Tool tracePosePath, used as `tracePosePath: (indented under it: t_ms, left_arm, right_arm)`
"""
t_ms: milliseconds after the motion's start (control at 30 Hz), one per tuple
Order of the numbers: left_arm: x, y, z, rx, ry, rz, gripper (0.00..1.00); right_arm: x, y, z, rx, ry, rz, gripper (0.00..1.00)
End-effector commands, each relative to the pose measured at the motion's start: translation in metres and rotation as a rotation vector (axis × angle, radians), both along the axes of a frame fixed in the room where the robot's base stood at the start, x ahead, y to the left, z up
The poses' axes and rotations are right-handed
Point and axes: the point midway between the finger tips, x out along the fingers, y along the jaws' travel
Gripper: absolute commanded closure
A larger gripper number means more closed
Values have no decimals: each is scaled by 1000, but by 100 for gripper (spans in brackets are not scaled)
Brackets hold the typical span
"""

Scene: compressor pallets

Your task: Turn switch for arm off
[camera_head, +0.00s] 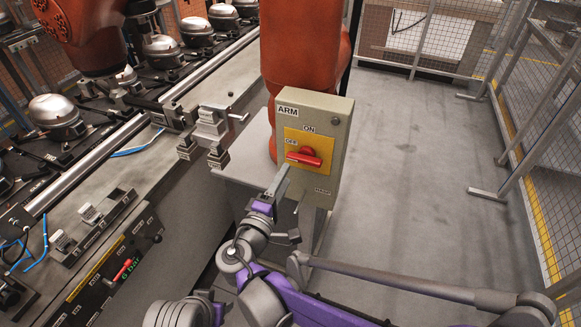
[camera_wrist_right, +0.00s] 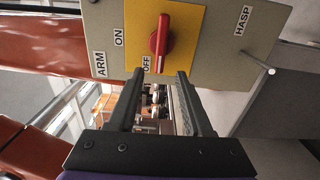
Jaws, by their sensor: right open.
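The arm switch is a red handle (camera_head: 304,159) on a yellow plate (camera_head: 322,140), on the front of a grey-beige box (camera_head: 338,120) labelled ARM. ON is printed above the handle and OFF at its left. The handle lies about crosswise, one end toward OFF; the right wrist view also shows the handle (camera_wrist_right: 161,36) with an end beside OFF. My right gripper (camera_head: 283,176) is just below and left of the handle in the head view. In the wrist view its two fingers (camera_wrist_right: 160,74) are apart and empty, the tips near the handle's OFF end. I cannot see contact. My left gripper is not in view.
An orange robot arm (camera_head: 304,50) stands behind the box. A conveyor line with silver compressors (camera_head: 56,115) and a control panel (camera_head: 110,265) are at left. Mesh fencing (camera_head: 450,35) runs along the back and right. The grey floor (camera_head: 415,150) right of the box is clear.

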Motion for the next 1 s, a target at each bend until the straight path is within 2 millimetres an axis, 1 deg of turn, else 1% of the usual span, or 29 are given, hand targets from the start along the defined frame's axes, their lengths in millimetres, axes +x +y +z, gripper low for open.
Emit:
tracePosePath:
  t_ms: [33,100,200,300,833,867,933,967,1000]
  left_arm:
    - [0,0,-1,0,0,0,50]
    - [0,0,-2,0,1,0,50]
    - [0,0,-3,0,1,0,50]
    - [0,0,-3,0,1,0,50]
    - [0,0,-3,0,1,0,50]
    - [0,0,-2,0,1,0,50]
    - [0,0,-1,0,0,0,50]
    - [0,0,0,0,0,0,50]
    - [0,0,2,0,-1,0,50]
  right_arm:
    - [-10,4,0,1,1,3,50]
    - [-20,7,0,0,1,2,50]
    - [-30,10,0,0,1,1,50]
    - [-36,11,0,-1,1,0,50]
    - [-37,11,0,1,2,-3,50]
    - [-37,9,0,3,6,-6,50]
    - [-35,-4,-2,21,32,-25,50]
    - [-35,-13,-4,36,51,-39,50]
    - [-35,-30,-8,64,87,-65,50]
